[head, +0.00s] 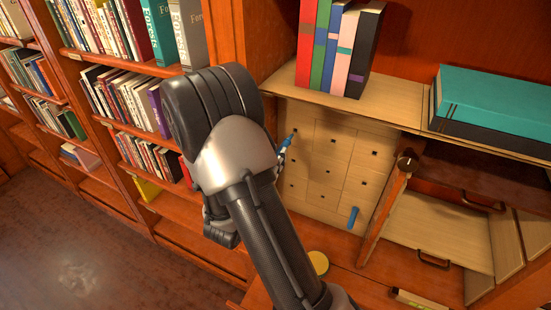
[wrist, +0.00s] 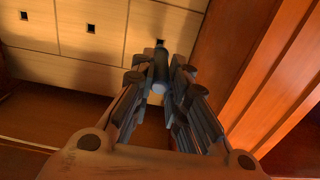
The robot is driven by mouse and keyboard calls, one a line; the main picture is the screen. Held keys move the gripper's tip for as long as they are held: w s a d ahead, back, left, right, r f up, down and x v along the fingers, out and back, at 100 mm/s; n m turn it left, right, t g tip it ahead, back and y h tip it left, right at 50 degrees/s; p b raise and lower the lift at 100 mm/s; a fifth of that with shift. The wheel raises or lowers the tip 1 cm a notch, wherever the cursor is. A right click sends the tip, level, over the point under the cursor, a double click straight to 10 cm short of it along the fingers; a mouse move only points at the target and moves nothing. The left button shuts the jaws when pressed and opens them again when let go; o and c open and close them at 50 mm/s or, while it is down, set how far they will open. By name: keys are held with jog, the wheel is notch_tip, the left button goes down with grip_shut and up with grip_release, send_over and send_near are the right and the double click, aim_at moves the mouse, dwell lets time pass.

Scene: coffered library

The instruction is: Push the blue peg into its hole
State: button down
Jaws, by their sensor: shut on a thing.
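A blue peg (head: 286,144) shows in the head view just past my arm, with its thin end close to the upper left hole (head: 295,131) of a pale wooden panel (head: 308,165). In the wrist view the peg (wrist: 160,68) looks dark blue-grey and sits between the fingers of my gripper (wrist: 161,82), which is shut on it. Its far end is at or just in front of a square hole (wrist: 160,42); I cannot tell whether it is inside.
Another blue cylinder (head: 353,217) is at the panel's lower right. A wooden divider with a round dark knob (head: 405,162) stands right of the panel. A yellow disc (head: 319,262) is below.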

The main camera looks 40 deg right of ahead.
aim_at(287, 142)
jog(key=shift+b+x, duration=0.55)
jog(key=shift+x, duration=2.45)
jog(key=c, duration=1.5)
grip_release()
jog(key=shift+a, duration=0.1)
jog(key=v, duration=1.2)
